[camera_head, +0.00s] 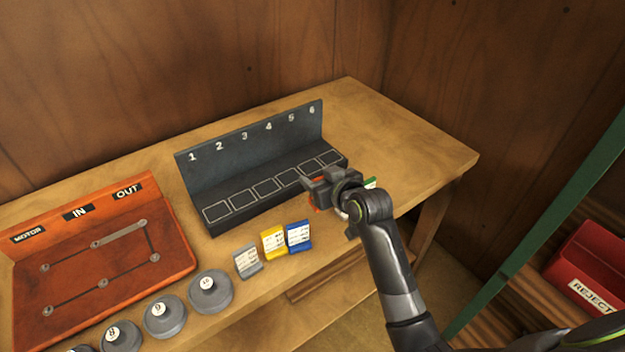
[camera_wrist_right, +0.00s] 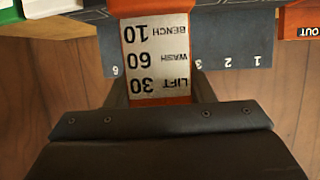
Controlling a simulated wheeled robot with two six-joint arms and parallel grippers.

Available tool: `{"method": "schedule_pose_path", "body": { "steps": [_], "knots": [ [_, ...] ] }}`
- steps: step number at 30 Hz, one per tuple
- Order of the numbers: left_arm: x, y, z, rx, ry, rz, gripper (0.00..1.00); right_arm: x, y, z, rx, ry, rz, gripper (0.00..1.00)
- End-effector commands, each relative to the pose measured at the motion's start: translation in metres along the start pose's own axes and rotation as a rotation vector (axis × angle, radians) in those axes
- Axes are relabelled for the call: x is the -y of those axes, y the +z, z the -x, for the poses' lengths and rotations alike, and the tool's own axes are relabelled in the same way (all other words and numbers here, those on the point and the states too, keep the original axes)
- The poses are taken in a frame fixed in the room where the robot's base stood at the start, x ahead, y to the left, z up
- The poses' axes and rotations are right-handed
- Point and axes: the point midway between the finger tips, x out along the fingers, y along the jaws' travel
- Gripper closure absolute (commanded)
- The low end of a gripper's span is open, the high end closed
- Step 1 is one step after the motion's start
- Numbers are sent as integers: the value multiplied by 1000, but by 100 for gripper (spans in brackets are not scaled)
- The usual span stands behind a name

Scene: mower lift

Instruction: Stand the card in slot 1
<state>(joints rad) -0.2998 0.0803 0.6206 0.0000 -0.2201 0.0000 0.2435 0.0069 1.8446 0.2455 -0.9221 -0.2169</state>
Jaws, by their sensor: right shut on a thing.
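My right gripper (camera_head: 312,187) is shut on an orange card (camera_wrist_right: 128,52) with a white label reading LIFT 30, WASH 60, BENCH 10. The label looks upside down in the right wrist view, between the fingers (camera_wrist_right: 160,92). In the head view the gripper hides most of the card, and it is at the right front of the dark slotted rack (camera_head: 250,140). The rack has numbers 1 to 6 on its back wall and outlined slots below. Slot 1 (camera_head: 216,211) is at the left end and looks empty. My left gripper is not in view.
Grey (camera_head: 248,262), yellow (camera_head: 274,242) and blue (camera_head: 299,237) cards stand before the rack. A green card (camera_head: 370,183) is partly hidden behind my gripper. Left are an orange IN/OUT board (camera_head: 178,235) and round grey weights (camera_head: 211,291). A red REJECT bin (camera_head: 590,262) is lower right.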

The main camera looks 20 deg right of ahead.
Motion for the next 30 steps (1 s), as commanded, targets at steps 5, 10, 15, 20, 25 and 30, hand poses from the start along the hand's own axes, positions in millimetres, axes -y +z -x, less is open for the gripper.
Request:
{"method": "schedule_pose_path", "body": {
  "steps": [5, 10, 15, 20, 25, 30],
  "knots": [
    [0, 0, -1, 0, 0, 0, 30, 0, -12, 5, -2, 0, 1, 86],
    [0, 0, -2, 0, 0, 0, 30, 2, -32, 17, -7, 8, -1, 86],
    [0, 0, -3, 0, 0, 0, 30, 4, -74, 53, -13, 49, -18, 86],
    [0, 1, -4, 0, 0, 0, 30, 2, -105, 97, -14, 119, -49, 86],
    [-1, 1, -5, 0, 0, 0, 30, 0, -121, 136, -9, 190, -81, 86],
    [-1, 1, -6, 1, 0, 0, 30, -2, -125, 158, -4, 233, -99, 86]
  ]
}}
